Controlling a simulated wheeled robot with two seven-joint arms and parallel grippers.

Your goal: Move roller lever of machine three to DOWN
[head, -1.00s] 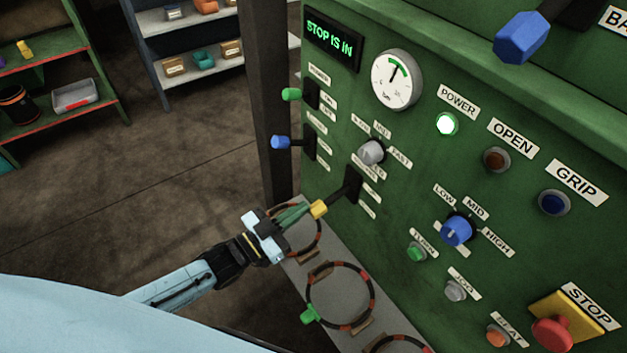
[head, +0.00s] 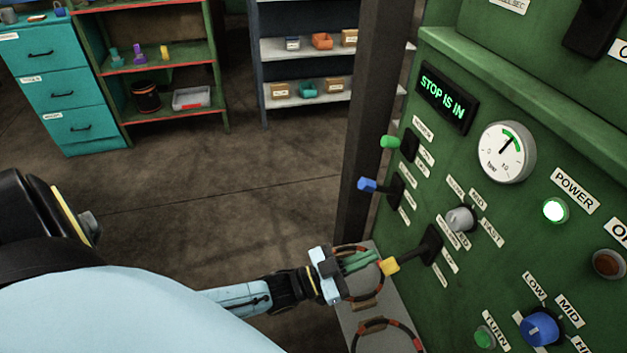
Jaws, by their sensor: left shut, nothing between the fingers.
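A green machine panel (head: 465,180) stands at the right. Three levers stick out of its left part: one with a green knob (head: 390,142), one with a blue knob (head: 367,185) and, lowest, one with a yellow knob (head: 391,266) on a dark arm. Their small labels are too blurred to read, so I cannot tell which is the roller lever. My left gripper (head: 362,261) is shut and empty, its green-tipped fingers right at the yellow knob. I cannot tell whether they touch it. My right gripper is out of view.
The panel also has a lit "STOP IS IN" display (head: 447,97), a gauge (head: 507,152), a grey selector (head: 461,218) and a blue dial (head: 539,328). Ringed hoops (head: 388,336) lie on a grey ledge below. A dark post (head: 372,120) stands at the panel's left edge. Shelves are far behind.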

